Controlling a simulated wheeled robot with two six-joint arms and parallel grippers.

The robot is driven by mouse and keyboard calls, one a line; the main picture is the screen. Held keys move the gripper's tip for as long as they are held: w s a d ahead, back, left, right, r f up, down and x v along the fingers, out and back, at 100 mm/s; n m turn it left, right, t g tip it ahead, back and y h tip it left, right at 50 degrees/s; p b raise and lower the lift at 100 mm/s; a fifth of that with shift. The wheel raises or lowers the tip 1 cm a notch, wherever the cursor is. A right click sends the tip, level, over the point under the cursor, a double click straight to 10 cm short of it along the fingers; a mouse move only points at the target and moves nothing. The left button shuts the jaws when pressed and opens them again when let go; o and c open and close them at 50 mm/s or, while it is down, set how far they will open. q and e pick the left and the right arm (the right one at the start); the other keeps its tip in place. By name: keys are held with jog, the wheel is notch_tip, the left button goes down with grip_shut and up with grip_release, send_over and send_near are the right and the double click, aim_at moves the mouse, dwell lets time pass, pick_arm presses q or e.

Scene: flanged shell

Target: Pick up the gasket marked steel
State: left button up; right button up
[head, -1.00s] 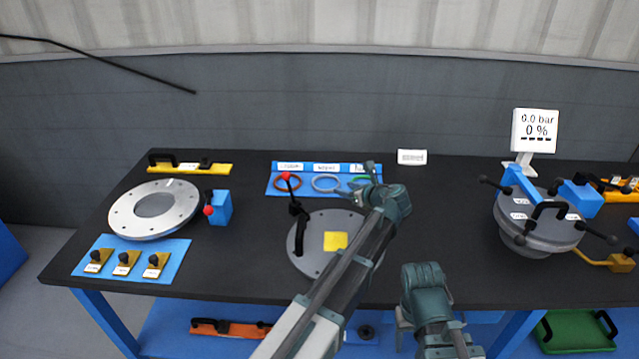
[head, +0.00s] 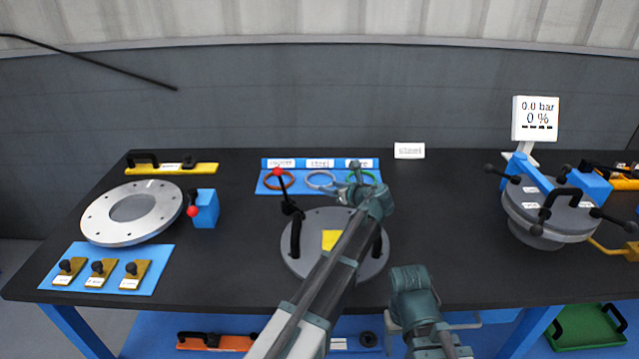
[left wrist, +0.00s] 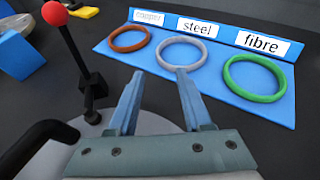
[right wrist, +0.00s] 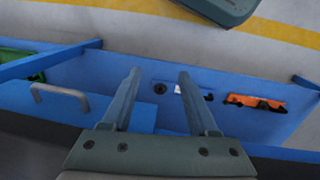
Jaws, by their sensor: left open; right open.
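In the head view the grey ring (head: 321,180) is partly beside my left gripper (head: 357,173). In the left wrist view my left gripper (left wrist: 156,84) is open and empty, with its fingertips just short of the grey ring and not around it. My right gripper (right wrist: 160,78) is open and empty, away from the rings and facing down past the table's front.
A round grey lid (head: 297,268) with black handles, a yellow patch and a red-knobbed lever stands under my left arm. A flanged ring (head: 100,220) lies left, a clamped vessel (head: 545,225) right. A "steel" card (head: 409,150) stands at the back.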

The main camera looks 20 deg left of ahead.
aim_at(312, 186)
pick_arm(q)
jog(key=b+x, duration=0.2)
jog(key=x, duration=0.4)
jog(key=shift+f, duration=0.15)
jog(key=shift+w+a, duration=0.2)
jog(key=shift+w, duration=0.05)
jog(key=shift+f, duration=0.1)
jog(key=shift+w+a+f+b, duration=0.15)
jog(key=shift+a+f+b, duration=0.05)
jog(key=shift+a+b, duration=0.1)
jog(key=b+x, duration=0.1)
jog(key=x, duration=0.1)
jog(key=b+x, duration=0.1)
jog(key=x, duration=0.1)
jog(key=shift+a+f, duration=0.2)
jog(key=shift+f, duration=0.15)
jog(key=shift+r, duration=0.1)
grip_shut()
dwell(0.3)
